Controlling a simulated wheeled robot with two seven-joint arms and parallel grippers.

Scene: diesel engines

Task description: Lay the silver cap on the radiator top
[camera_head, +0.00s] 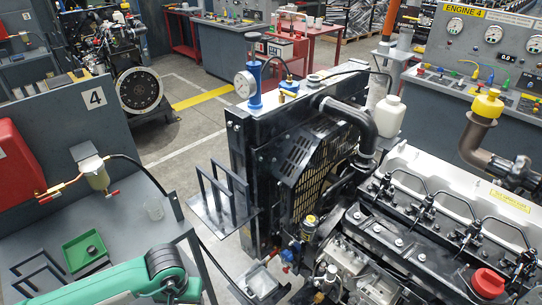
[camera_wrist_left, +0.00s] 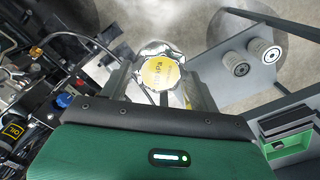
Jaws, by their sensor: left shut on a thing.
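The silver cap (camera_wrist_left: 160,75) has a yellow round label and a scalloped metal rim. It sits between the two fingers of my left gripper (camera_wrist_left: 161,88), which is shut on it. The cap does not show in the head view. There, my green left arm enters at the bottom left, over the grey bench, and its fingers cannot be made out. The black radiator (camera_head: 242,165) stands upright in the middle of the head view, to the right of and beyond my left arm. Its top (camera_head: 285,103) carries a filler neck (camera_head: 313,79). My right gripper is not in view.
A blue hand pump with a gauge (camera_head: 254,80) stands on the radiator top's left end. A hose and white bottle (camera_head: 389,116) are at its right. A shelf with black frames (camera_head: 222,212) juts out before the radiator. A green tray (camera_head: 84,250) lies on the bench.

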